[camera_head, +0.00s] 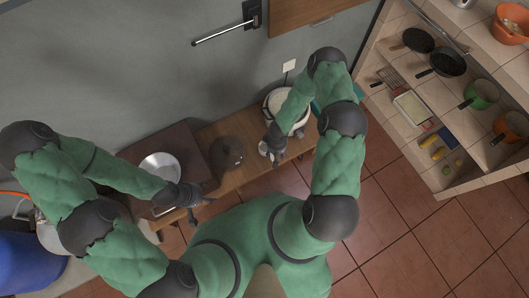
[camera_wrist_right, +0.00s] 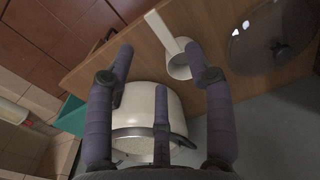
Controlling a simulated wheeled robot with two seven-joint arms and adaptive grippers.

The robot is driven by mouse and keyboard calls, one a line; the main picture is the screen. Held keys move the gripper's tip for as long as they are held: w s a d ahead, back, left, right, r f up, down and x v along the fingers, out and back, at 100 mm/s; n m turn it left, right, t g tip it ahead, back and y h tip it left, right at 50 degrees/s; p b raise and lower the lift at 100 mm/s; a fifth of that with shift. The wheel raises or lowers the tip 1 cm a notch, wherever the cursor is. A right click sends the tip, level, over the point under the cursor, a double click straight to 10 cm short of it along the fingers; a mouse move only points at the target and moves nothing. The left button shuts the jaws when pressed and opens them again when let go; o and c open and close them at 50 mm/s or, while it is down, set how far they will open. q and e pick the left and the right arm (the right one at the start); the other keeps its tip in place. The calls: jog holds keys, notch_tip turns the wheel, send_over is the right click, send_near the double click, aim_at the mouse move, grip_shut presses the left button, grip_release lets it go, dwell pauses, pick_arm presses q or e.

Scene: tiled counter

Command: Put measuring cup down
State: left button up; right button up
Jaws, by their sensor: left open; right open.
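The measuring cup (camera_wrist_right: 178,62) is a small white cup with a long flat handle. In the right wrist view it rests on the wooden counter (camera_wrist_right: 95,62), near the tip of one finger; I cannot tell whether they touch. It also shows in the head view (camera_head: 264,148) beside my right gripper (camera_head: 274,150), partly hidden. In the right wrist view my right gripper (camera_wrist_right: 160,58) has its fingers spread with nothing between them. My left gripper (camera_head: 200,202) is open and empty in the head view, near the front edge of the counter by a pale pan (camera_head: 160,166).
A large white pot (camera_wrist_right: 148,103) stands close under my right fingers. A dark round lid or pot (camera_head: 226,152) sits between my grippers. Shelves (camera_head: 405,120) at the right hold pans and food. A blue barrel (camera_head: 28,262) is at lower left. Tiled floor lies clear at lower right.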

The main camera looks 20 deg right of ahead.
jog(key=s+a+r+m+y, duration=0.1)
jog(key=s+a+r+y, duration=0.1)
jog(key=s+a+r, duration=0.3)
jog(key=s+a+r+m+y, duration=0.1)
jog(key=s+a+r, duration=0.3)
jog(key=a+r, duration=0.5)
jog(key=shift+s+a+r+m+y, duration=0.3)
jog(key=shift+s+r+m+y, duration=0.1)
jog(key=shift+m, duration=0.1)
